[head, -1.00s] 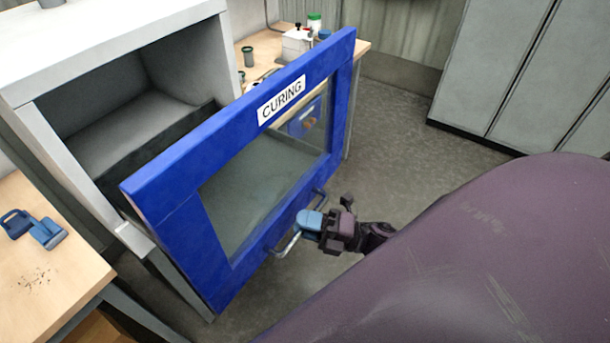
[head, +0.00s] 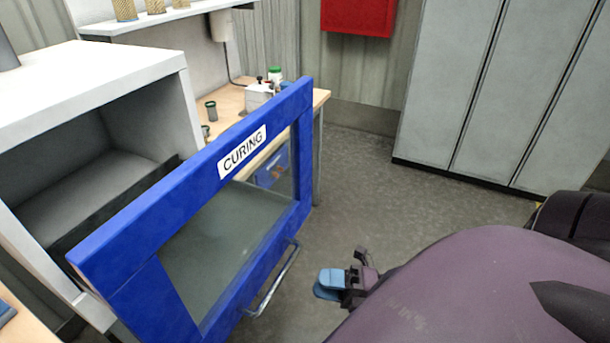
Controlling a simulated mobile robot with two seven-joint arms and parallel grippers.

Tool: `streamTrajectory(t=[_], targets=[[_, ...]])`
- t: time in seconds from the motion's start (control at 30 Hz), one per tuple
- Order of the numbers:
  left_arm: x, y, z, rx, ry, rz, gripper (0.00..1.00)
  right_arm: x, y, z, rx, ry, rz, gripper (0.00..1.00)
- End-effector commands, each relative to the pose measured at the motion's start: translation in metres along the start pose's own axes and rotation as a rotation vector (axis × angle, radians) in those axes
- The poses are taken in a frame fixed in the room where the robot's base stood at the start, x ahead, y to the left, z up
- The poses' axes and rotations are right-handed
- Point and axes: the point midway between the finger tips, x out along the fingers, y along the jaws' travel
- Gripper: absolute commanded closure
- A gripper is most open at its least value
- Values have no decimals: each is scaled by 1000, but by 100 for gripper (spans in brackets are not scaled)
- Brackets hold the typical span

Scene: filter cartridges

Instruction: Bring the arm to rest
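My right gripper (head: 328,283), with blue fingertips, is in the head view at the lower middle. It is to the right of the door handle and apart from it. The fingers are seen from an angle that does not show clearly whether there is a gap between them. My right arm fills the lower right. The blue door (head: 105,240) marked CURING stands open in front of the grey cabinet (head: 90,68). Its metal handle (head: 275,281) is free. My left gripper is not in view.
A workbench (head: 318,97) with small containers stands behind the door. Grey lockers (head: 445,90) line the back right, and a red box (head: 357,14) hangs on the wall. The grey floor (head: 365,190) between door and lockers is clear.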

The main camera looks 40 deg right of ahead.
Motion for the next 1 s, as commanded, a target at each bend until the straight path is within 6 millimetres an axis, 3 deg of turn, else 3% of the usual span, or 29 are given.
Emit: streamTrajectory(t=[0.2, 0.87, 1.0], targets=[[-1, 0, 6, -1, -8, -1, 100, -13, 0, 0, -1, 0, -1, 61], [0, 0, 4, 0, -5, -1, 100, -13, 0, 0, 12, -2, -1, 61], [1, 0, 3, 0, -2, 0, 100, -14, -8, 15, 107, -92, -46, 61]])
